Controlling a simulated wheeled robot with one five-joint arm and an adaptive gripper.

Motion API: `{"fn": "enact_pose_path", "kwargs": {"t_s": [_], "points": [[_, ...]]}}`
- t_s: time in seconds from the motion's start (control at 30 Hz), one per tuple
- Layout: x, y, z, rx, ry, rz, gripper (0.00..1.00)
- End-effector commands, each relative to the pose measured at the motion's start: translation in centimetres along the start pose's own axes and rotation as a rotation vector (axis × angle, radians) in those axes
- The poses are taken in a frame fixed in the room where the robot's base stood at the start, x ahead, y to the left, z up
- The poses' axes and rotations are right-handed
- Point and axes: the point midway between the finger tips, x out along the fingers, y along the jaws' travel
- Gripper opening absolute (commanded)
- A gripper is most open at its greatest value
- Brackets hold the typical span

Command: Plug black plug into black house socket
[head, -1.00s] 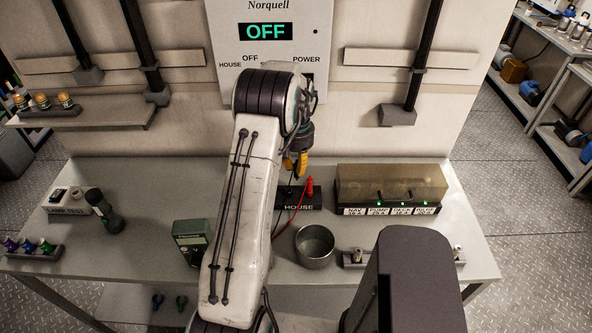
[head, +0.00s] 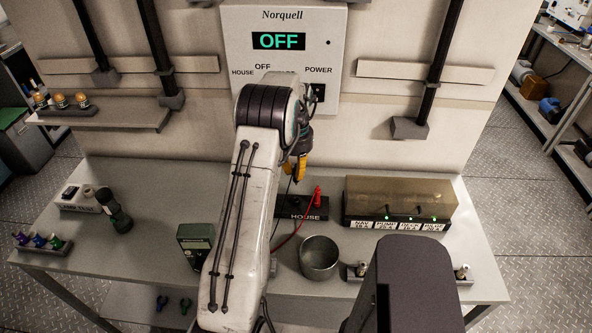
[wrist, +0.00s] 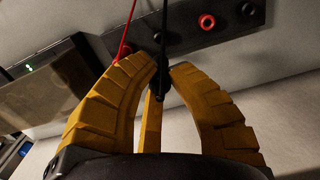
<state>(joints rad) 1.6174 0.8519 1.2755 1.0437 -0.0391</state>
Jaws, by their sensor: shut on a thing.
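My gripper (head: 298,178) hangs above the HOUSE socket block (head: 305,213), with its yellow fingers pointing down. In the wrist view its fingers (wrist: 162,75) are shut on the black plug (wrist: 159,84), whose black lead runs up between the fingertips. The dark socket block (wrist: 185,40) lies beyond the fingertips in the wrist view. It shows a red-ringed socket (wrist: 207,22) and a black socket (wrist: 248,9). The part straight behind the plug is hidden. I cannot tell whether the plug touches the block. A red plug (head: 318,195) stands upright at the block's right end in the head view.
A fuse box with a clear cover (head: 400,197) stands right of the block. A metal cup (head: 319,258) is in front and a green meter (head: 196,243) at the front left. The Norquell panel (head: 245,50) reads OFF. Table space is free at the left middle.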

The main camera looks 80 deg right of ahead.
Motion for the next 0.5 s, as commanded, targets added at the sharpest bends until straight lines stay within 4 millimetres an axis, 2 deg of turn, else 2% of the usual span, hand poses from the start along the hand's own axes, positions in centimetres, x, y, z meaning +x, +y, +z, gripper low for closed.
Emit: {"fn": "enact_pose_path", "kwargs": {"t_s": [0.2,0.5], "points": [[0.1,0.0,0.0,0.016,0.003,0.000,0.00],[1.8,0.0,-0.1,0.014,0.003,0.000,0.00]]}}
